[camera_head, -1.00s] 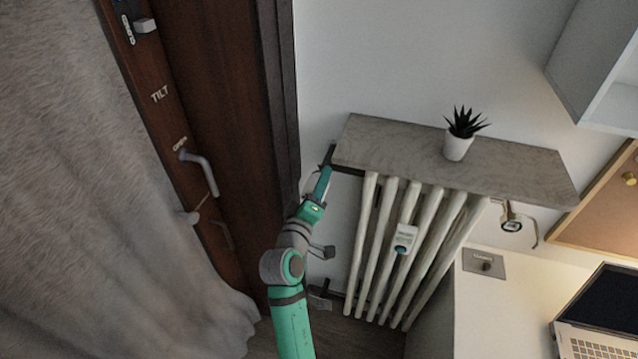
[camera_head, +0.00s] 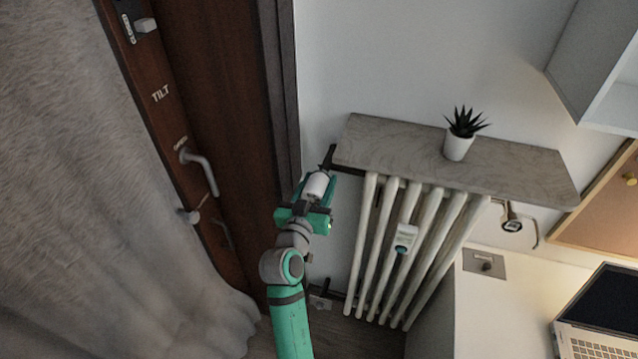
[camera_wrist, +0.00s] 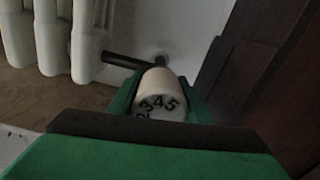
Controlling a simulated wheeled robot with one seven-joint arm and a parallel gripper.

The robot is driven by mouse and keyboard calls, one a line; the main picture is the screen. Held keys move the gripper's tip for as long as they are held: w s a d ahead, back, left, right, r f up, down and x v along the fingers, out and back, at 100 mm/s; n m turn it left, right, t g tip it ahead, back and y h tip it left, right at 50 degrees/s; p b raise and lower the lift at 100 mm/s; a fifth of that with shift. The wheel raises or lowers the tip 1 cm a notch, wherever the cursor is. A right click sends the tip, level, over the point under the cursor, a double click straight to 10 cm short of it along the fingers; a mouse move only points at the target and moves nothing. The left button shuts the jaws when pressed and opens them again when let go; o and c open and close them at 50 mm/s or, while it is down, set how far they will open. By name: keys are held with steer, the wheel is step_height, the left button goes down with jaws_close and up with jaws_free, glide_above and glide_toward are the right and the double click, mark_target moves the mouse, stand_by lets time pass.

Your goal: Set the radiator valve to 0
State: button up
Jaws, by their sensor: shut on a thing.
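The radiator valve (camera_head: 316,185) is a white cylindrical knob at the upper left end of the radiator (camera_head: 391,240). My green gripper (camera_head: 318,197) is shut on the knob, with a finger on either side of it. In the wrist view the valve knob (camera_wrist: 160,97) sits between the green fingers of my gripper (camera_wrist: 160,100). The lower part of the face is hidden behind the gripper body. No pointer mark is visible.
A grey shelf (camera_head: 540,175) with a potted plant (camera_head: 458,146) lies over the radiator. A brown door frame with a handle (camera_head: 202,170) and a grey curtain (camera_head: 110,230) stand left of my arm. A white desk with a laptop (camera_head: 598,315) is at right.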

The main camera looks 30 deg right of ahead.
mark_target(311, 201)
steer(key=m, duration=0.3)
steer(key=shift+m, duration=0.6)
steer(key=o, duration=1.1)
steer(key=shift+c, duration=0.2)
steer(key=v, duration=1)
steer(key=shift+s+a, duration=0.25)
steer(key=shift+a, duration=0.1)
steer(key=shift+f, duration=0.1)
